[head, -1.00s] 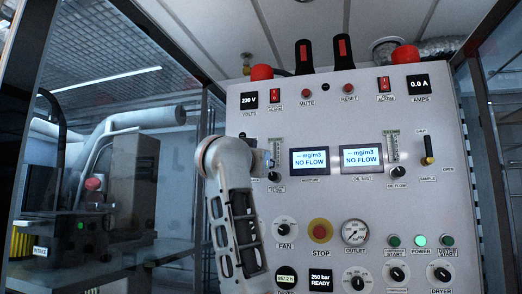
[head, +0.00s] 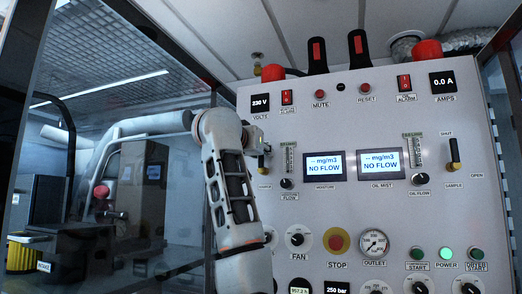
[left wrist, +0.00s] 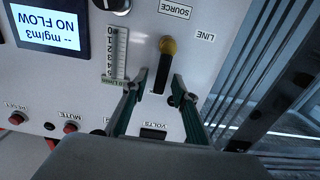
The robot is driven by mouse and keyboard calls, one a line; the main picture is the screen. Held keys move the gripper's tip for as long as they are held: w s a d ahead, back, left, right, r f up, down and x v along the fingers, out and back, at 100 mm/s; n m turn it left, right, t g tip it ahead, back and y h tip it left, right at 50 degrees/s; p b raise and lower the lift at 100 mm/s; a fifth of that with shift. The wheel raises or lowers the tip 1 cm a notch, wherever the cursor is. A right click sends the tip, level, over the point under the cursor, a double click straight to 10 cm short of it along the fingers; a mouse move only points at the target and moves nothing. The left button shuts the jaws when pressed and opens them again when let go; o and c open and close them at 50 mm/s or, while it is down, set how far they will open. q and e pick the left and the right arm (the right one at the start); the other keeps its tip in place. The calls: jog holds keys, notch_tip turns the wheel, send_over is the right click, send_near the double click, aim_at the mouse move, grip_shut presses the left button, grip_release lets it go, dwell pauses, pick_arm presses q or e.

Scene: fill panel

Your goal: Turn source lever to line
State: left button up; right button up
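The source lever (left wrist: 159,76) shows in the left wrist view as a black bar with a yellow knob at its upper end in that picture. The SOURCE label lies above it and the LINE label to its right. My left gripper (left wrist: 160,74) is open, one finger on each side of the lever's black bar, with the yellow knob beyond the tips. I see gaps and cannot tell any contact. In the head view the lever (head: 261,161) is small at the panel's left edge, with my left gripper (head: 254,138) close against it and partly hidden. My right gripper is out of view.
The grey panel (head: 330,220) carries screens, knobs and a red stop button (head: 338,241). A flow gauge (left wrist: 117,55) stands close beside the lever. A dark metal frame (left wrist: 275,85) stands past the panel's edge. Glass (head: 75,150) is left of my arm.

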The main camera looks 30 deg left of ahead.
pick_arm(q)
jog(key=shift+w, duration=0.35)
grip_shut()
jog(key=shift+a+n, duration=0.15)
jog(key=shift+n, duration=0.15)
jog(key=shift+s+a+f+n, duration=0.15)
jog(key=shift+a+n, duration=0.3)
jog(key=shift+n, duration=0.6)
jog(key=shift+s+a+f+n, duration=0.15)
jog(key=shift+a+n, duration=0.25)
jog(key=shift+n, duration=0.7)
jog(key=shift+s+a+f+n, duration=0.15)
jog(key=shift+a+n, duration=0.3)
jog(key=shift+n, duration=0.6)
jog(key=shift+w, duration=0.1)
